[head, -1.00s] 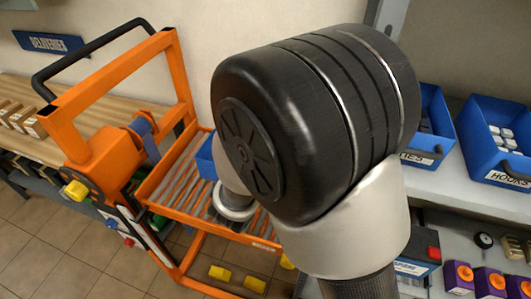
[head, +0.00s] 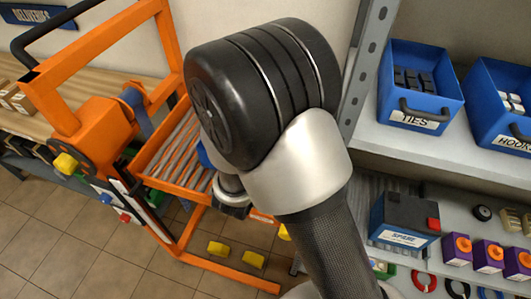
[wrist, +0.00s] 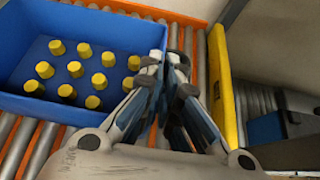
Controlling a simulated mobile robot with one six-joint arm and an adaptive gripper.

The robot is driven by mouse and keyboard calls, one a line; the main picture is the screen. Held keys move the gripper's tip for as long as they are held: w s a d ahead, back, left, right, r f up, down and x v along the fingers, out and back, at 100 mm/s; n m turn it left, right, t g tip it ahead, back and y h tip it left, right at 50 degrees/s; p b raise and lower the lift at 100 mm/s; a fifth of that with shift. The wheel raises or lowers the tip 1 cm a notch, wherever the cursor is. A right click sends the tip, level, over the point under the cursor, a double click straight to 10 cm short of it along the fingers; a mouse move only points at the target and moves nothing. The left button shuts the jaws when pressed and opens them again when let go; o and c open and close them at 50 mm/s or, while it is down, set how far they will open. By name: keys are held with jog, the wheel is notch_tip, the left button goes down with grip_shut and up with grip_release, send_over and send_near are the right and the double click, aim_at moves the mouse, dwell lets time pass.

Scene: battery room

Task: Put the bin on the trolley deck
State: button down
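The blue bin (wrist: 100,32) holds several yellow caps and fills the upper left of the wrist view. It is over the roller deck (wrist: 20,150) of the orange trolley; I cannot tell whether it rests fully on the rollers. My gripper (wrist: 166,62) has its fingers close together at the bin's right wall, one on each side, and looks shut on it. In the head view, the trolley deck (head: 172,160) is at left centre. Only a sliver of the bin (head: 204,157) shows there, and my arm hides the gripper.
A yellow bar (wrist: 222,85) runs along the deck's right side. A shelf on the right carries a blue TIES bin (head: 422,85) and a blue HOOKS bin (head: 497,105), with a battery (head: 403,220) below. A wooden bench (head: 40,115) stands behind the trolley. Yellow blocks (head: 253,259) lie low by the trolley frame.

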jog(key=c, duration=1.8)
grip_release()
jog(key=shift+f, duration=0.15)
jog(key=shift+s+a+r+p, duration=0.1)
jog(key=shift+s+r+p, duration=0.05)
jog(key=shift+r+p, duration=0.15)
jog(key=p+v, duration=0.3)
jog(key=v, duration=0.8)
jog(key=shift+s+r, duration=0.15)
jog(key=shift+s, duration=0.15)
